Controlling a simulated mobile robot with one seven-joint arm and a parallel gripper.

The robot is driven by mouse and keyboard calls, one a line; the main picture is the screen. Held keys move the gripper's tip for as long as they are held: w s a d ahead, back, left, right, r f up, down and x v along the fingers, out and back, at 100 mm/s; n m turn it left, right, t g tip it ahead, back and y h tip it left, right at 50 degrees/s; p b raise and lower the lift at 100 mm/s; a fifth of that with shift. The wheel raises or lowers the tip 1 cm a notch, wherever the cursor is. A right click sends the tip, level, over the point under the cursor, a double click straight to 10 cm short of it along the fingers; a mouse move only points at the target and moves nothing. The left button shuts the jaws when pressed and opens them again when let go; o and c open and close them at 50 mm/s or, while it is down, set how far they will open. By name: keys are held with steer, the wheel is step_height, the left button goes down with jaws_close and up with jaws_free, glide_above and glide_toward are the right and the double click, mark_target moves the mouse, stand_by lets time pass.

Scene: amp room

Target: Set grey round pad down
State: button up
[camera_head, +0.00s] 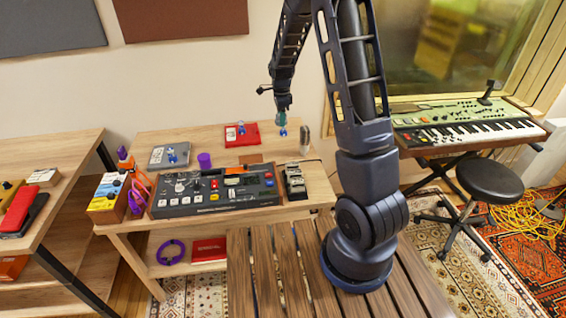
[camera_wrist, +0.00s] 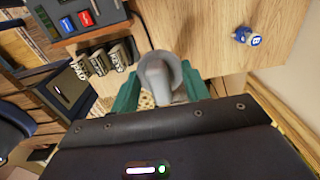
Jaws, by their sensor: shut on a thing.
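My gripper (camera_head: 283,119) hangs above the back right part of the wooden table (camera_head: 222,142). In the wrist view, its green fingers (camera_wrist: 160,88) are shut on a grey rounded thing, which I take as the grey round pad (camera_wrist: 157,75). It looks pale and tapered in front, with a darker curved rim behind. The bare tabletop shows beyond it, and the height above the table is unclear. I cannot make out the pad in the head view. A small blue-and-white piece (camera_wrist: 247,37) stands on the table near the gripper.
A grey upright cylinder (camera_head: 304,138) stands at the table's back right. A keyboard (camera_head: 470,132) stands to the right.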

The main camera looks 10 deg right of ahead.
mark_target(283, 161)
steer(key=shift+s+d+f, duration=0.15)
steer(key=shift+s+d, duration=0.1)
steer(key=shift+d, duration=0.15)
step_height(283, 161, down, 20)
steer(key=shift+r, duration=0.1)
stand_by(0.4)
steer(key=o, duration=1)
